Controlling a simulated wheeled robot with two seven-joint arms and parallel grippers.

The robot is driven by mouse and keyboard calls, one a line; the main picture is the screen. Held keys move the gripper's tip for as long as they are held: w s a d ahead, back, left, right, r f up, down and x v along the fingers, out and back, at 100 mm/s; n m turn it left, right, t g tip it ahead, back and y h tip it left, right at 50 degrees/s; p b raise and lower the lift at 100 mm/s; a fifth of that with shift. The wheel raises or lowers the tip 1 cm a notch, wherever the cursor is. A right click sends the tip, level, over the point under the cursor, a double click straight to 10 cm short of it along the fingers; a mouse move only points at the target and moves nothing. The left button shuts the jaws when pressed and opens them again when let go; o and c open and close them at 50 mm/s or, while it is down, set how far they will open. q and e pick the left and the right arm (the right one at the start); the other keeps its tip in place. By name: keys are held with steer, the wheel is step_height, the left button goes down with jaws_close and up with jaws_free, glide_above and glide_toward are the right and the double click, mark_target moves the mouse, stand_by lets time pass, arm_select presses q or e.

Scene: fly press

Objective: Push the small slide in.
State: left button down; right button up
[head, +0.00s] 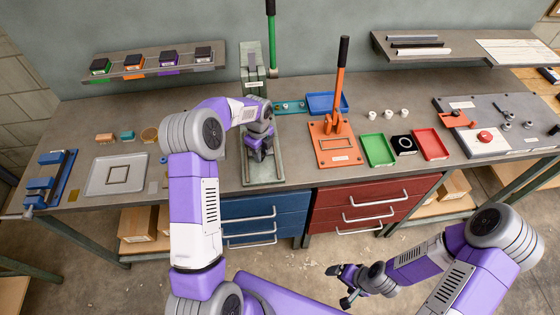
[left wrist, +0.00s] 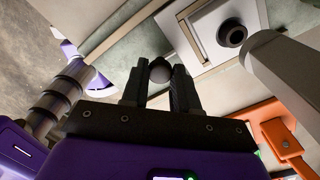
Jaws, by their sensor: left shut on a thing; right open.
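The grey-green press (head: 252,75) with a tall green-handled lever (head: 271,30) stands at the back middle of the bench. Its base (head: 277,172) reaches toward the front edge. My left gripper (head: 262,153) is low over this base and hides part of it, including any slide there. In the left wrist view, my left gripper's fingers (left wrist: 159,88) are shut on a small round grey knob (left wrist: 159,69). The slide body behind the knob cannot be made out clearly. My right gripper (head: 342,284) is open and empty, in front of the bench and below its top.
An orange lever press (head: 333,150) stands just right of the base. Green (head: 378,150) and red (head: 430,144) trays lie farther right. A light tray (head: 104,186) and a blue vise (head: 50,180) are at left. Drawers (head: 250,222) are under the bench.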

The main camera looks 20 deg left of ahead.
arm_select(q)
steer(key=shift+w+a+r, duration=0.1)
steer(key=shift+w+a, duration=0.1)
steer(key=shift+w, duration=0.1)
steer(key=c, duration=1.2)
jaws_free()
steer(key=shift+c, duration=0.2)
steer(key=o, duration=0.4)
step_height(320, 180, up, 8)
steer(key=shift+f, duration=0.25)
